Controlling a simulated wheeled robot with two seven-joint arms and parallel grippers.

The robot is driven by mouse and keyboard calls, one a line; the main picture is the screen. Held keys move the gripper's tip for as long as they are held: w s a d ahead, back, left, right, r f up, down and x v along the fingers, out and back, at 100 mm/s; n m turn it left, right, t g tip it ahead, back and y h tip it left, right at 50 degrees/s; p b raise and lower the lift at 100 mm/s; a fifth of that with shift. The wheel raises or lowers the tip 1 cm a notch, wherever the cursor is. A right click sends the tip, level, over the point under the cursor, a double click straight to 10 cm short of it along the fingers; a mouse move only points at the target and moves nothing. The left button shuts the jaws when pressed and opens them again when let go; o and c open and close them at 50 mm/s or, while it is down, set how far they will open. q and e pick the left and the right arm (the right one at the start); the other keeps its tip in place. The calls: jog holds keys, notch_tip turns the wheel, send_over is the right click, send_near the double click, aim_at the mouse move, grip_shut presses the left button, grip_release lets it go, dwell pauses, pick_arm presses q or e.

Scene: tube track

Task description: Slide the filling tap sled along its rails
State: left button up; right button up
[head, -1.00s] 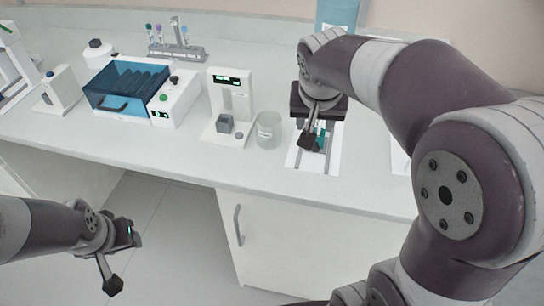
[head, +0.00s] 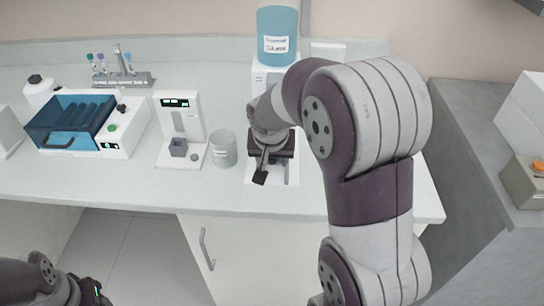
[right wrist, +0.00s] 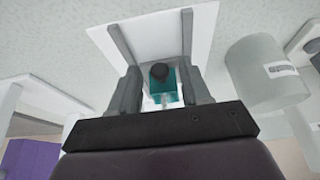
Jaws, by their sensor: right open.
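The tap sled is a teal block (right wrist: 160,76) with a black round knob on top and a pale rod or spout below it. It sits between two grey rails (right wrist: 187,34) on a white base plate, which also shows at the counter's front in the head view (head: 292,172). My right gripper (right wrist: 163,88) is open, one finger on each side of the sled; I cannot tell whether they touch it. In the head view my right gripper (head: 268,166) hides the sled. My left gripper (head: 94,292) is low at the bottom left, partly cut off.
A glass beaker (head: 223,150) stands close left of the base plate, then a white instrument (head: 181,117) with a display. A blue-filled bottle (head: 277,36) stands behind. A blue-lidded box (head: 68,122) is further left. A grey cabinet (head: 462,140) is at right.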

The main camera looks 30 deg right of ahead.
grip_shut()
jog(key=shift+w+d+r, duration=0.2)
jog(key=shift+w, duration=0.05)
jog(key=w+d+p, duration=0.1)
jog(key=w+d, duration=0.1)
jog(key=w, duration=0.1)
jog(key=shift+w+p, duration=0.25)
jog(key=shift+p, duration=0.15)
jog(key=shift+c, duration=0.5)
grip_release()
jog(key=shift+w, duration=0.1)
jog(key=shift+o, duration=0.5)
jog(key=shift+d+f, duration=0.1)
jog(key=shift+d, duration=0.05)
jog(key=v, duration=1.2)
jog(key=shift+r+p, duration=0.3)
jog(key=shift+p, duration=0.05)
